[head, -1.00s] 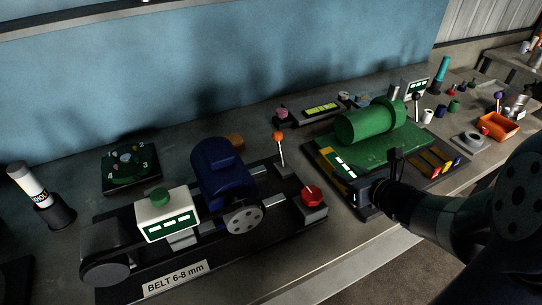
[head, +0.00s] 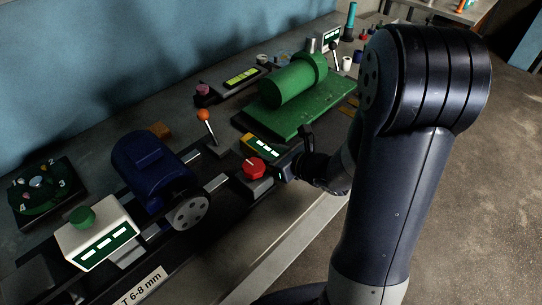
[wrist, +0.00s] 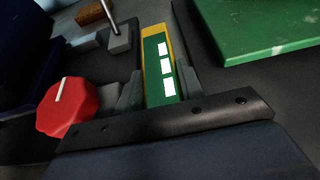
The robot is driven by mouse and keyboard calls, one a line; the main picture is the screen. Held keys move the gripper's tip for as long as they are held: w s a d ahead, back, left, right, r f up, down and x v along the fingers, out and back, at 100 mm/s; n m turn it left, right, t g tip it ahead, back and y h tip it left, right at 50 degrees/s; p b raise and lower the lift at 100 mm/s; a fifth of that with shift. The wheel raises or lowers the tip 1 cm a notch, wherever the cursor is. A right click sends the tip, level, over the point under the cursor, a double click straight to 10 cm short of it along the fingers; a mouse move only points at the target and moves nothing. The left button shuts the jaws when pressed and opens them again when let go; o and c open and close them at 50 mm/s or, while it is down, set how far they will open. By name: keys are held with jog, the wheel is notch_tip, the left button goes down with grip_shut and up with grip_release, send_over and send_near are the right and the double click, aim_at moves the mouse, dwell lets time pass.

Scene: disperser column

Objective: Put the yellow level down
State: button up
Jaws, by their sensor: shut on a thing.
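The yellow level (head: 262,146) has a yellow body and a green face with white windows. In the wrist view the level (wrist: 158,66) lies between the two grey fingers of my gripper (wrist: 156,92), which is shut on it. In the head view my gripper (head: 280,162) is right of the red knob, near the bench's front edge, and the level sticks out from it toward the back. Whether the level touches the surface below cannot be told.
The red knob (head: 254,168) is close on the left, also in the wrist view (wrist: 67,107). An orange-topped lever (head: 206,122) stands behind it, and a blue motor (head: 150,168) further left. A green plate (head: 300,112) with a green cylinder (head: 287,83) lies to the right.

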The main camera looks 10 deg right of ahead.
jog(key=shift+f, duration=0.3)
jog(key=shift+f, duration=0.1)
jog(key=shift+f+b, duration=0.15)
jog(key=shift+b, duration=0.15)
jog(key=o, duration=0.9)
jog(key=shift+r, duration=0.2)
